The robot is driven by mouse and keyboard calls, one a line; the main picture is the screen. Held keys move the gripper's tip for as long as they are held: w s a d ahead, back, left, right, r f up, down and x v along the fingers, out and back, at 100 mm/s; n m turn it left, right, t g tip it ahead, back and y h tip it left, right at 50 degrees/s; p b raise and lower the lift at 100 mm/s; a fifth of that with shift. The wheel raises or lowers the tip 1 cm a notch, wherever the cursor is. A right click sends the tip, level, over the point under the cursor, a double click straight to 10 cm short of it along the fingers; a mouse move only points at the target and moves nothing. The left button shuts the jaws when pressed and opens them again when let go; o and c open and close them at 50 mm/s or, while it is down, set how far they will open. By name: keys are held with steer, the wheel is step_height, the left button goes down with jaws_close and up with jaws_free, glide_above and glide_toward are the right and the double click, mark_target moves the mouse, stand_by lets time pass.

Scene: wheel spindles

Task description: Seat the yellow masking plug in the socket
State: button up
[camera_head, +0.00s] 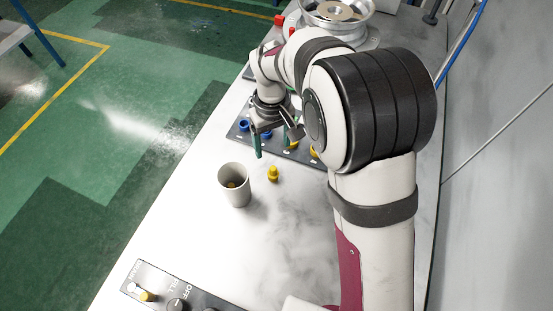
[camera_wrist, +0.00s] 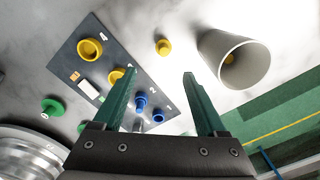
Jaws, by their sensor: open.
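The yellow masking plug (camera_wrist: 162,46) stands on the grey table, clear of the panel; it also shows in the head view (camera_head: 272,174). A dark numbered panel (camera_wrist: 109,57) carries a yellow ring-shaped socket (camera_wrist: 90,48) by the mark 4, which looks hollow. A second yellow piece (camera_wrist: 117,75) on the panel is partly hidden by a green finger. My gripper (camera_wrist: 160,74) is open and empty, its green fingers wide apart above the panel. The plug lies beyond the fingertips, not between them. In the head view my gripper (camera_head: 272,150) is on the far side of the plug.
A pale cup (camera_wrist: 211,47) holding something yellow stands beside the plug; it also shows in the head view (camera_head: 235,190). Blue pieces (camera_wrist: 140,101) sit on the panel, and a green one (camera_wrist: 52,107) lies nearby. A metal wheel (camera_head: 338,14) stands at the back.

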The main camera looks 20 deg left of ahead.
mark_target(273, 168)
steer(key=f, duration=0.6)
steer(key=s+f, duration=0.1)
steer(key=f, duration=0.2)
steer(key=shift+s+d+f, duration=0.1)
steer(key=shift+d+f, duration=0.05)
steer(key=shift+d, duration=0.05)
jaws_close()
